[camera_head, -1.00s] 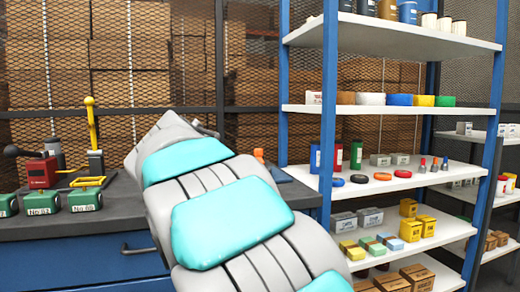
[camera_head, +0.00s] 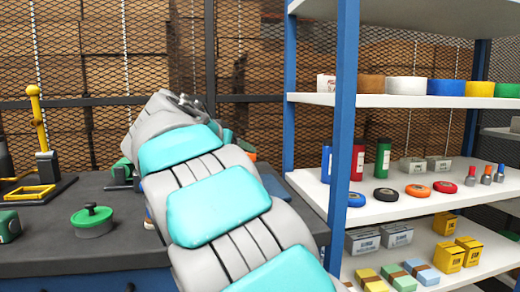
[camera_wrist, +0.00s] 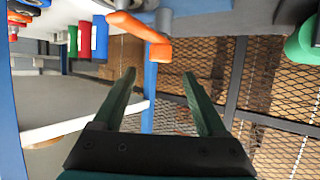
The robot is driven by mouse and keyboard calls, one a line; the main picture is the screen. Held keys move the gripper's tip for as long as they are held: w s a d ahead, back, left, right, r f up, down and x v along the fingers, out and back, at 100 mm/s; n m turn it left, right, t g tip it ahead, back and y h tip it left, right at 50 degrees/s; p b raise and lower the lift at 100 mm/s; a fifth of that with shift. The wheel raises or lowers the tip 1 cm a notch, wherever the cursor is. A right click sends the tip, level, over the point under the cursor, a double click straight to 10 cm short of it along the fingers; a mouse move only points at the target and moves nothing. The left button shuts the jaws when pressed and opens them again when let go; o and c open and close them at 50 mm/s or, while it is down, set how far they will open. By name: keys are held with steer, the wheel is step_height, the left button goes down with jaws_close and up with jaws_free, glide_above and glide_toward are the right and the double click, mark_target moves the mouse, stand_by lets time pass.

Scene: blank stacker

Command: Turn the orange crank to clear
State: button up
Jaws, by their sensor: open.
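The orange crank (camera_wrist: 140,28) shows in the wrist view at the top, just beyond my fingertips and a little left of centre. It has a long orange bar and a short orange end piece. My gripper (camera_wrist: 158,76) is open, with its two dark green fingers apart and nothing between them. The fingers are apart from the crank. In the head view only a small orange patch (camera_head: 249,155) shows behind my arm, and my arm hides the rest. My fingers cannot be made out there.
A dark workbench (camera_head: 60,255) carries a yellow lever device (camera_head: 38,120) and a green round piece with a knob (camera_head: 92,221). A blue-posted shelf (camera_head: 345,150) with bottles, bins and boxes stands right of my arm. A mesh fence (camera_head: 105,70) is behind.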

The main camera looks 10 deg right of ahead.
steer(key=shift+p+x, duration=0.7)
steer(key=shift+x, duration=3.2)
steer(key=shift+c, duration=0.3)
jaws_close()
